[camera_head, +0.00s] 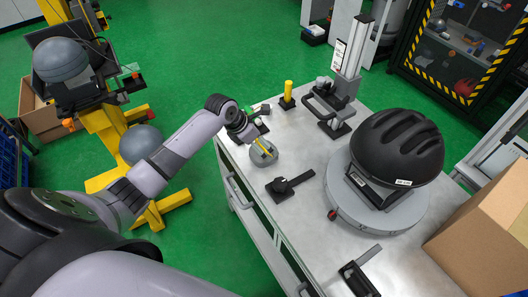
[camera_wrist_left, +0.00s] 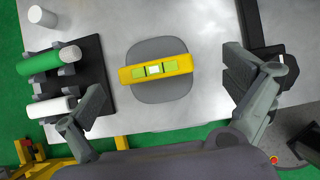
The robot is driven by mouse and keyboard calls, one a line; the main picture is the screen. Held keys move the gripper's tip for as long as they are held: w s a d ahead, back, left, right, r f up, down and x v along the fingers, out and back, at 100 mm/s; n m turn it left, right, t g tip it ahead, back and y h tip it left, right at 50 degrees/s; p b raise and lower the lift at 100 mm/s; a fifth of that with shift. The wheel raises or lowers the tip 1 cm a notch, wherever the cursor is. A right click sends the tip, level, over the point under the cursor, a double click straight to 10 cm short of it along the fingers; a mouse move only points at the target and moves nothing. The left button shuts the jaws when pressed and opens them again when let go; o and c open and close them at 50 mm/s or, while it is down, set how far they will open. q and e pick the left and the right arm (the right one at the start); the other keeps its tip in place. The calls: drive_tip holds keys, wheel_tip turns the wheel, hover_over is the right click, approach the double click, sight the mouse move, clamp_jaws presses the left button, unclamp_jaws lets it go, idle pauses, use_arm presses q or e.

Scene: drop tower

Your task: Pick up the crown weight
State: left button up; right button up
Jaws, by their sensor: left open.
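A grey rounded block, which looks like the crown weight (camera_head: 265,160), lies on the near left part of the metal bench top. In the left wrist view the same block (camera_wrist_left: 160,88) is at the middle, with a yellow bar (camera_wrist_left: 128,75) across it that has a pale centre and green windows. I cannot tell if the bar is part of the block. My left gripper (camera_head: 248,135) is at the block in the head view. In the left wrist view its open fingers (camera_wrist_left: 165,85) are spread left and right of the block, apart from it. My right gripper is out of view.
A black helmet (camera_head: 397,140) sits on a round grey base (camera_head: 345,207) at the bench's right. A black clamp-like part (camera_head: 287,184) lies near the block. A holder with green and white cylinders (camera_wrist_left: 92,85) stands left of the block. A cardboard box (camera_head: 485,235) is at the right.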

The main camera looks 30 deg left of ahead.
use_arm(q)
drive_tip(key=shift+a+x, duration=0.15)
drive_tip(key=shift+x, duration=1.6)
drive_tip(key=shift+a+x, duration=0.2)
drive_tip(key=shift+x, duration=1.6)
drive_tip(key=shift+c, duration=0.5)
drive_tip(key=c, duration=1.8)
drive_tip(key=shift+w+a+r, duration=0.1)
drive_tip(key=shift+w, duration=0.1)
drive_tip(key=shift+c, duration=0.6)
